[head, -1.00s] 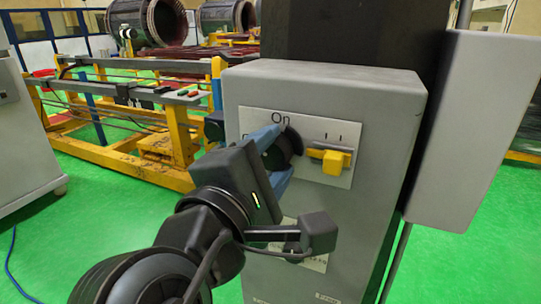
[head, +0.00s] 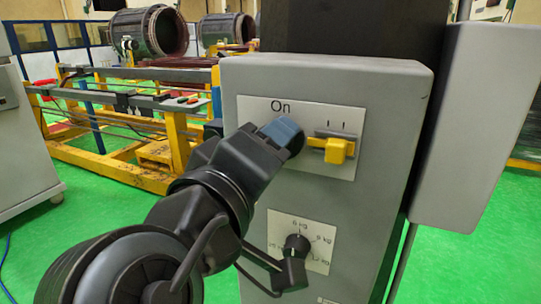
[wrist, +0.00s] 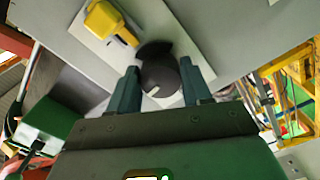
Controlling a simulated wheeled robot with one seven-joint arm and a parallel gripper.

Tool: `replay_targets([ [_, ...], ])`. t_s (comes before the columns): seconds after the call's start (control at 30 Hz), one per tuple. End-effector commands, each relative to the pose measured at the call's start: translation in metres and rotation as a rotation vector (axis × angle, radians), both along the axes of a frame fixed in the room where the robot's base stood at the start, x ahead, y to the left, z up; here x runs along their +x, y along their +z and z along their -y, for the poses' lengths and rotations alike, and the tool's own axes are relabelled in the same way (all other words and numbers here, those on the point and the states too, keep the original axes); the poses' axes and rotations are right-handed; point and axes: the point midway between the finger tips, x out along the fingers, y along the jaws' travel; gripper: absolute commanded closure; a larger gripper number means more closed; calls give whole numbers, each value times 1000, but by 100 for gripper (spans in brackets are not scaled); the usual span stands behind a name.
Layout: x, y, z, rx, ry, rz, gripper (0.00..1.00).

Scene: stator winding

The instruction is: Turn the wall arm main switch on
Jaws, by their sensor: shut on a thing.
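The grey switch box (head: 390,110) bears a white plate (head: 252,107) marked "On". A round black knob (head: 298,143) sits on this plate, mostly hidden by my gripper (head: 284,136) in the head view. In the wrist view the knob (wrist: 160,76) lies between the two blue-grey fingers of my gripper (wrist: 161,84), which are shut on it. A light mark shows on the knob's face. The knob's pointing direction against the label cannot be read clearly.
A yellow lever (head: 337,150) sticks out just right of the knob. Below is a second dial (head: 297,246) on its own white plate. A grey cabinet (head: 475,130) stands at right. Yellow frames (head: 130,150) stand at left; the green floor (head: 110,220) there is partly clear.

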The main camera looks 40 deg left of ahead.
Motion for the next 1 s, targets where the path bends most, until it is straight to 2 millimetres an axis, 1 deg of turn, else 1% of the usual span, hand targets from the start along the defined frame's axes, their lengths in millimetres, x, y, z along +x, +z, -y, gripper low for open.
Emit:
replay_targets([
  [0.03,1,-3,0,26,-2,-9,82],
  [0.3,1,-3,0,123,-3,-34,82],
  [0.87,1,-3,0,152,-4,-42,82],
  [0.9,1,-3,0,152,-4,-42,49],
  [1.0,0,-3,0,153,-3,-41,40],
])
